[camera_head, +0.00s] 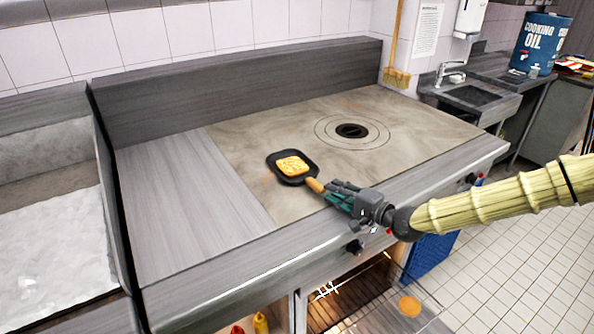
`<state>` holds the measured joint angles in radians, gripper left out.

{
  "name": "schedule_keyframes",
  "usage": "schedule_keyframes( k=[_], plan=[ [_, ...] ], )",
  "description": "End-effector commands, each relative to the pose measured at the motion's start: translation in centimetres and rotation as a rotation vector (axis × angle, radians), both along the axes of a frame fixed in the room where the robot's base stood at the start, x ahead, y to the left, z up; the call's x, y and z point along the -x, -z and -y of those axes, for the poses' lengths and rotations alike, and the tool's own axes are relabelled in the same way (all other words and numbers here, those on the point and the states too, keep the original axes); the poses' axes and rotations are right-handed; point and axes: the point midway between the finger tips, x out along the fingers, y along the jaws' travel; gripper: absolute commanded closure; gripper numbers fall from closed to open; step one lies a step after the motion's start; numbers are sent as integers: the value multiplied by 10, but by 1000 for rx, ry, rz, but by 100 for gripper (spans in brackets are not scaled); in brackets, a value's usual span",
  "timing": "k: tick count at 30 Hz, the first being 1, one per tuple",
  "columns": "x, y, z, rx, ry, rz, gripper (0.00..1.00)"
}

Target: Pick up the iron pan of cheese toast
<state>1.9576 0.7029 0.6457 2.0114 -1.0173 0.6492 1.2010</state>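The iron pan (291,179) is small and dark, and lies on the griddle top left of the round burner. A piece of golden cheese toast (293,166) sits in it. The pan's wooden handle (315,185) points right and toward the front edge. My gripper (329,194) reaches in from the right, with its fingers at the handle's end. Whether the fingers are closed around the handle or only beside it cannot be made out at this size. The far end of the handle is hidden by the fingers.
A round burner (352,131) lies right of the pan. A raised back wall (240,85) borders the cooktop. The steel surface (185,205) to the left is bare. Below the front edge, an open oven rack (352,305) sticks out. A sink (478,97) stands at the back right.

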Motion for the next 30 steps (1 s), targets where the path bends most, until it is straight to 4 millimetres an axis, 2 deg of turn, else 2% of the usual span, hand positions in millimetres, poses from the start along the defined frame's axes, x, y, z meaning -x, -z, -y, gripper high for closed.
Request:
schedule_keyframes(
  k=[8,21,30],
  plan=[
    [-6,0,-9,0,0,0,77],
    [-29,6,-43,0,4,0,77],
    [-32,8,-46,0,3,1,77]
  ],
)
